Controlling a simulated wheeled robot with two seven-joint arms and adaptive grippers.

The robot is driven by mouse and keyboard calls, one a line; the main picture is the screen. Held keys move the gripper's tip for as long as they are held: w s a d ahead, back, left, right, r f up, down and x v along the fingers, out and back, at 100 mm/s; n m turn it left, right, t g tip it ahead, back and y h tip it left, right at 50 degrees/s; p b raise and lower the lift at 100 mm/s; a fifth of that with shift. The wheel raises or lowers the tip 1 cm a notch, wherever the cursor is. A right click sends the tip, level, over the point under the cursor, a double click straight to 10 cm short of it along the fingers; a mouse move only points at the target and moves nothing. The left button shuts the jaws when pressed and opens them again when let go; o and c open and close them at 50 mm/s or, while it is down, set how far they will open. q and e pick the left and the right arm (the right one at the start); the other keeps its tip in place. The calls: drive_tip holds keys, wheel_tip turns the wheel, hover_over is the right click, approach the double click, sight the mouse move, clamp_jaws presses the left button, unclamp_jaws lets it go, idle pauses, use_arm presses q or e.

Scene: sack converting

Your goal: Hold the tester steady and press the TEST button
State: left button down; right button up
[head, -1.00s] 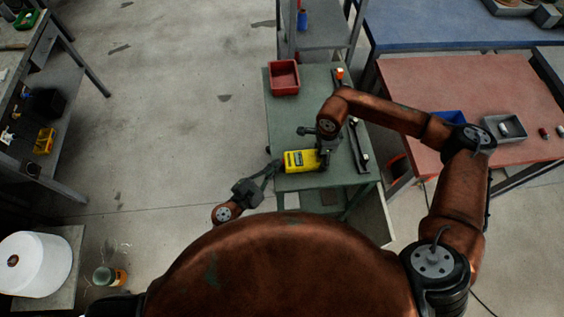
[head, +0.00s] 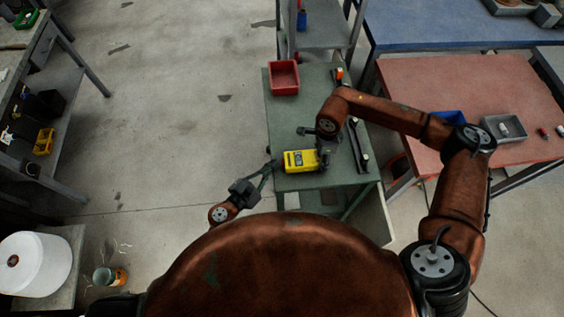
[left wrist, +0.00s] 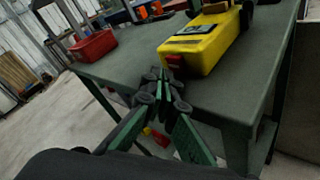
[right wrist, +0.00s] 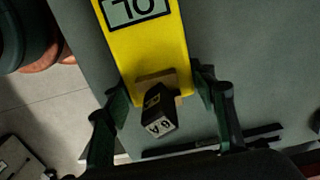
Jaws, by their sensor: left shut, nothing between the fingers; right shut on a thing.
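The yellow tester (head: 300,161) lies on the green table; its dark panel (left wrist: 196,30) faces up in the left wrist view. A red part (left wrist: 175,61) shows at the tester's near end, just beyond my left fingertips; I cannot read any label on it. My left gripper (head: 271,166) is shut and empty at the tester's left end; whether it touches is unclear. It also shows in the left wrist view (left wrist: 163,76).
The green table (head: 300,110) also holds a red bin (head: 284,77) at the back left and a dark bar (head: 357,147) along the right. A red-topped table (head: 470,90) stands to the right. The floor left of the green table is clear.

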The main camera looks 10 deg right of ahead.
use_arm(q)
drive_tip(key=shift+a, duration=0.3)
drive_tip(key=a, duration=0.4)
drive_tip(key=shift+a, duration=0.4)
idle(1.6)
use_arm(e)
drive_tip(key=o, duration=1.5)
drive_tip(key=shift+r, duration=0.15)
wheel_tip(320, 180, up, 12)
drive_tip(key=shift+f, duration=0.15)
